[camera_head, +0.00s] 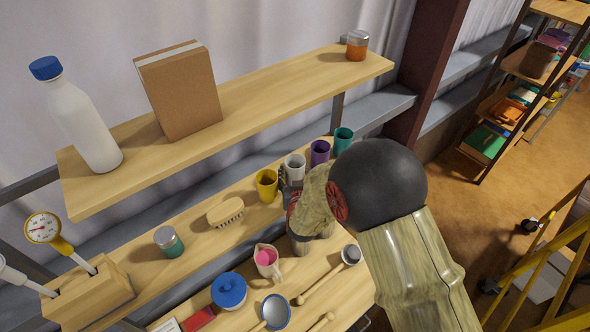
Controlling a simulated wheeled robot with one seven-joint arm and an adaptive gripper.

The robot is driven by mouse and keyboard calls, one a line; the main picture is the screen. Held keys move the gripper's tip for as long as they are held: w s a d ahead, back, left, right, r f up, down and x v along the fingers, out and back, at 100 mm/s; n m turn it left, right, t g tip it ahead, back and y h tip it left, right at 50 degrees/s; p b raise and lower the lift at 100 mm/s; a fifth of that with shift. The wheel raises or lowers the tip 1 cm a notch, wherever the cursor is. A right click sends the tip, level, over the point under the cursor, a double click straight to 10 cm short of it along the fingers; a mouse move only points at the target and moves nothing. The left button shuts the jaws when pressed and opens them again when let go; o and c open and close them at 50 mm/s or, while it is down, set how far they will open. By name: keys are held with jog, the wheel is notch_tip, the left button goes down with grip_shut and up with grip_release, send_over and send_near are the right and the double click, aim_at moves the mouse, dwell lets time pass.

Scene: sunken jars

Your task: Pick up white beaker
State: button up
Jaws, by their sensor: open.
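The white beaker (295,166) stands upright on the middle shelf, in a row of coloured cups. A yellow cup (267,185) is on its left and a purple cup (319,153) is on its right. My gripper (288,183) is open at the near side of the white beaker, between it and the yellow cup in the picture. My wrist hides much of the gripper and the lower part of the beaker. I cannot tell whether the fingers touch the beaker.
A teal cup (343,140) stands at the row's right end. A brush (226,211) and a jar (168,241) are left on the shelf. The upper shelf (270,95) overhangs behind. A pink-filled jug (267,261), a blue pot (229,290) and a mallet (335,270) lie below.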

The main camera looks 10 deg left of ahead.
jog(key=shift+w+a+f, duration=0.1)
jog(key=shift+w+f, duration=0.1)
jog(key=shift+w, duration=0.2)
jog(key=c, duration=0.8)
